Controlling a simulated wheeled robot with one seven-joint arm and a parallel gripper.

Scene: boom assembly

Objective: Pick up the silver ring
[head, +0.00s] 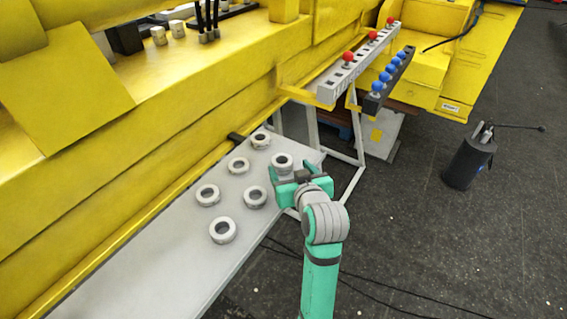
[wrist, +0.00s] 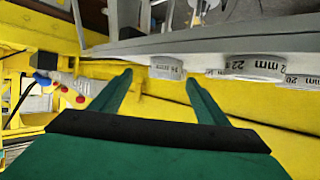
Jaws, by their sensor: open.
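Several silver rings lie flat on the grey table in the head view. The nearest to my gripper is a silver ring (head: 282,160) by the table's right edge. My gripper (head: 296,174) is just in front of it, partly covering its near side. In the wrist view the picture is upside down. My gripper (wrist: 159,77) has its two green fingers apart, with nothing clamped. A labelled ring (wrist: 166,71) shows between the fingertips, nearer the right one; I cannot tell whether they touch it.
Other rings, including one at the front (head: 223,231), stand left of my gripper on the table (head: 150,270). A yellow machine (head: 180,110) walls off the far side. A rack with red and blue knobs (head: 345,75) stands beyond.

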